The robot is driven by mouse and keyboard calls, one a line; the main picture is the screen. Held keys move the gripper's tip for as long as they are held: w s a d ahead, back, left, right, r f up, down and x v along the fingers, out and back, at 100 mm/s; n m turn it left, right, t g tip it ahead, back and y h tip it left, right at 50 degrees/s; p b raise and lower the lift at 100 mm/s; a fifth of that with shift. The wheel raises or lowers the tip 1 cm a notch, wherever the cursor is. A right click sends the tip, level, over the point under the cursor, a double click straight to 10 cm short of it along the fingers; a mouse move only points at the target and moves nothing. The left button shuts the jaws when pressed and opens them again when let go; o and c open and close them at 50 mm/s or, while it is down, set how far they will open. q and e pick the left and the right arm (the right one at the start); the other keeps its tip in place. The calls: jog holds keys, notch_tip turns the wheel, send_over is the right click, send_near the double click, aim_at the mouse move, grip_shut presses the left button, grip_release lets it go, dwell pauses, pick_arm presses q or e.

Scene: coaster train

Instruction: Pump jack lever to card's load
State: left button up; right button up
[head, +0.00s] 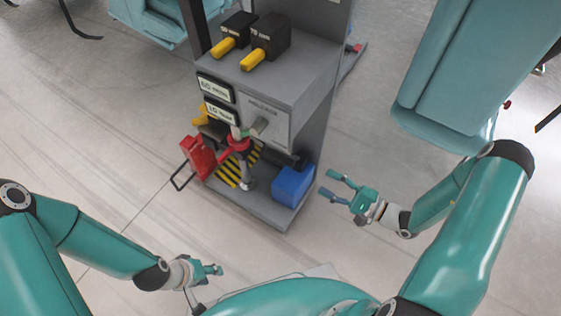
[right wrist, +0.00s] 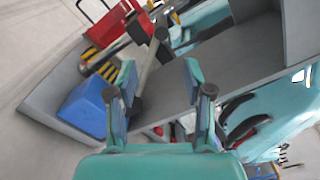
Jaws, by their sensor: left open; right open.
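The grey machine stand (head: 310,95) is in the upper middle of the head view. A red and grey jack-like unit (head: 238,150) stands on its base over yellow-black stripes. In the right wrist view, a grey bar with dark ends (right wrist: 151,68), possibly the jack lever, shows beyond and between my fingers. Two small framed plates (head: 215,88) are on the stand's front; their text is too small to read surely, and I cannot tell which is the card. My right gripper (head: 332,187) is open and empty, right of the base. My left gripper (head: 218,270) is open, low and away from the stand.
A blue box (head: 293,185) sits on the base's right corner, near my right gripper. A red case (head: 198,157) is at the left. Two black boxes with yellow handles (head: 257,53) stand on the ledge. Teal seats (head: 455,75) stand right. Floor at left is clear.

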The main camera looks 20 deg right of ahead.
aim_at(280, 158)
jog(key=b+x, duration=0.3)
jog(key=x, duration=1.3)
jog(key=shift+w+a, duration=0.1)
jog(key=shift+a, duration=0.05)
grip_shut()
